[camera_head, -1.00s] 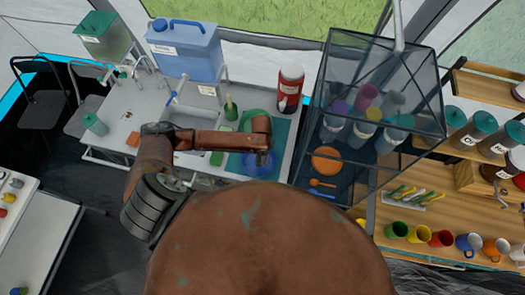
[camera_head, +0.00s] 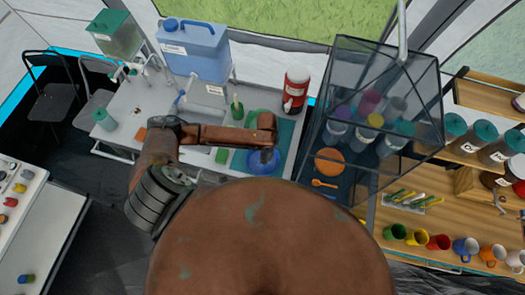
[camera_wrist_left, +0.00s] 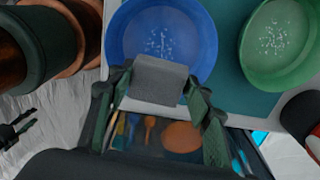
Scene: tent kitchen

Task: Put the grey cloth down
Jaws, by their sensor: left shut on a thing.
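The grey cloth (camera_wrist_left: 158,80) is a small folded block between the fingers of my left gripper (camera_wrist_left: 157,88) in the left wrist view. The gripper is shut on it. In that view the cloth overlaps the near edge of a blue plate (camera_wrist_left: 165,30); I cannot tell whether it touches anything below. In the head view my left gripper (camera_head: 268,157) is over the blue plate (camera_head: 262,165), and the cloth cannot be made out there. My right gripper is not in view.
A green plate (camera_wrist_left: 278,40) lies beside the blue one on a teal mat (camera_wrist_left: 232,80). A red canister (camera_head: 295,90) and a blue water container (camera_head: 193,52) stand at the back. A clear rack (camera_head: 375,115) with cups is at the right.

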